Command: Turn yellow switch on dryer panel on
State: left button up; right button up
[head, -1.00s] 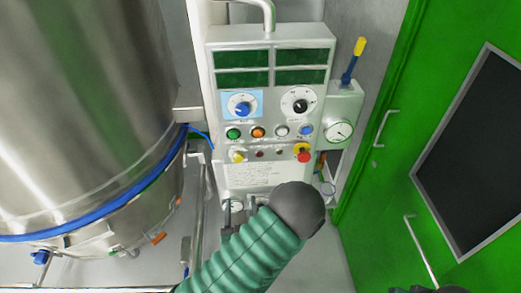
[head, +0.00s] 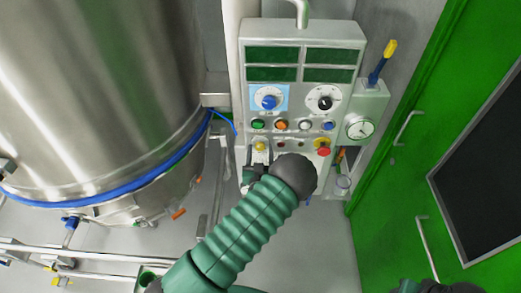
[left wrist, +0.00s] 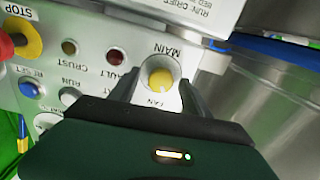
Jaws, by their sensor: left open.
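The yellow switch (head: 260,146) sits at the lower left of the dryer panel (head: 302,87). In the left wrist view the yellow switch (left wrist: 160,78) is a round yellow knob in a pale collar, marked MAIN and FAN. My left gripper (head: 257,163) is just below it in the head view, partly hidden by my dark wrist. In the left wrist view its two dark fingers are open, one on each side of the knob. I cannot tell whether they touch it. The knob's turned position is unclear.
A red stop button (head: 323,151) with a yellow collar is to the right on the panel. Small lamps and buttons lie between and above. A steel vessel (head: 95,90) stands left, a gauge box (head: 368,105) with a yellow-tipped lever and a green door (head: 420,150) right.

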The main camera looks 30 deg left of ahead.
pick_arm(q)
jog(key=shift+c, duration=0.5)
grip_shut()
jog(key=shift+f+m+b, duration=0.15)
jog(key=shift+m+b, duration=0.55)
jog(key=shift+m, duration=0.2)
jog(key=m+b, duration=0.1)
jog(key=m, duration=0.2)
jog(key=shift+m+b, duration=0.3)
jog(key=shift+b, duration=0.1)
jog(key=m+b, duration=0.1)
jog(key=m, duration=0.2)
jog(key=shift+m+b, duration=0.45)
jog(key=shift+m, duration=1.25)
